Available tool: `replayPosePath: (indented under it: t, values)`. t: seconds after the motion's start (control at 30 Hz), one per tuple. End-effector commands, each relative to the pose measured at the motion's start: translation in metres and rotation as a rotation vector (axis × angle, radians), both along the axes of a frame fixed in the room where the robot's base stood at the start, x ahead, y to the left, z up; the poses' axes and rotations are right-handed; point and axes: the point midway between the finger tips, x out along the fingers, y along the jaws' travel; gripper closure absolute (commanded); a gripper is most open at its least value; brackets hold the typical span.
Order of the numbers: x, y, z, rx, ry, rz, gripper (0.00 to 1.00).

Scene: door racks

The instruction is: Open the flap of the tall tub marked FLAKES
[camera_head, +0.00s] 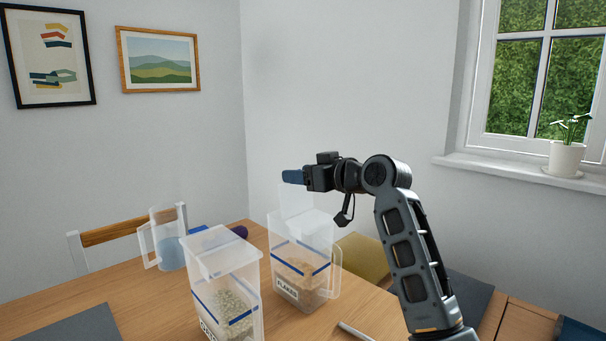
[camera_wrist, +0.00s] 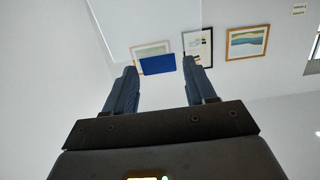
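The tall clear tub marked FLAKES (camera_head: 318,247) stands upright on the table, with a blue band, a white label (camera_head: 287,288) and tan contents. A clear flap (camera_head: 296,200) stands up steeply from its top. My gripper (camera_head: 292,177) is at the upper edge of this flap; I cannot tell if they touch. In the wrist view my gripper (camera_wrist: 157,84) has its two dark blue fingers spread apart, with nothing clearly clamped. A flat blue patch (camera_wrist: 157,64) shows between the fingertips; I cannot tell what it belongs to.
A similar clear tub (camera_head: 222,265) with pale contents stands left of the FLAKES tub, its top covered. A clear jug (camera_head: 165,240) is behind it. A yellow item (camera_head: 363,257) lies behind right, and a grey mat (camera_head: 75,327) lies front left. A chair (camera_head: 125,231) stands beyond the table.

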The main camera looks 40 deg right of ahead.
Motion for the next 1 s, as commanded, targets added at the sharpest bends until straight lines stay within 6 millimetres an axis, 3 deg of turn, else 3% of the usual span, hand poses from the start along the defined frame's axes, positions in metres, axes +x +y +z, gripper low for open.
replayPosePath:
  t: [0.13, 0.43, 0.8, 1.0]
  values:
    - [0.0, 0.0, 0.001, -0.001, -0.002, -0.001, 0.32]
    - [-0.005, -0.001, 0.003, -0.001, -0.005, -0.002, 0.32]
    - [-0.06, -0.002, 0.011, -0.001, -0.004, -0.002, 0.32]
    - [-0.076, -0.002, 0.014, -0.001, -0.002, -0.001, 0.32]
